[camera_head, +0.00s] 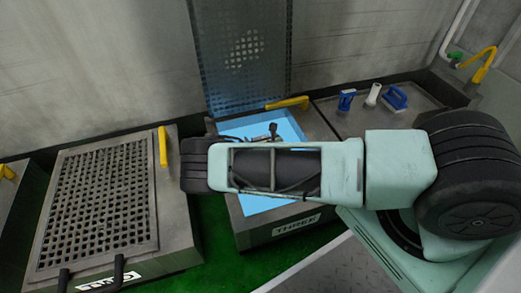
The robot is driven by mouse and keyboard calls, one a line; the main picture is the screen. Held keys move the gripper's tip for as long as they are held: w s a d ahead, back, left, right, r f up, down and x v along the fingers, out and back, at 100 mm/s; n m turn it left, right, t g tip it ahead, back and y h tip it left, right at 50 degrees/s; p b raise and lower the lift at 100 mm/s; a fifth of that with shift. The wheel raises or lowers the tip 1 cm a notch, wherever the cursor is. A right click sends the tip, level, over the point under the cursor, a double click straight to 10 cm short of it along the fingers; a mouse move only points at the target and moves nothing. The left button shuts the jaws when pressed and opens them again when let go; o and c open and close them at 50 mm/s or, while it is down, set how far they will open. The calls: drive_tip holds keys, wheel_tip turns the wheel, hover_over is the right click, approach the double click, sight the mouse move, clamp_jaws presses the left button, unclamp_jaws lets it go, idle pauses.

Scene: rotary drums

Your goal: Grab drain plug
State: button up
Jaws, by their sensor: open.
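A drum (303,233) labelled THREE stands in the middle, its top showing a bright blue surface (262,204). A small dark piece (270,131) shows over the blue surface just above my arm link; I cannot tell whether it is a drain plug or part of my arm. No drain plug is clearly recognisable. My arm crosses the picture from the right and covers much of this drum. My gripper is not clearly visible; the arm may hide it.
A drum with a perforated grate (100,200) and yellow handle (163,146) stands left. On the right top lie blue-handled items (346,100) (396,98) and a white cylinder (373,95). Another yellow handle (288,103) is at the back. A perforated panel (243,60) rises behind.

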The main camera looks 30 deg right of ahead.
drive_tip(key=shift+r, duration=0.1)
drive_tip(key=c, duration=1.4)
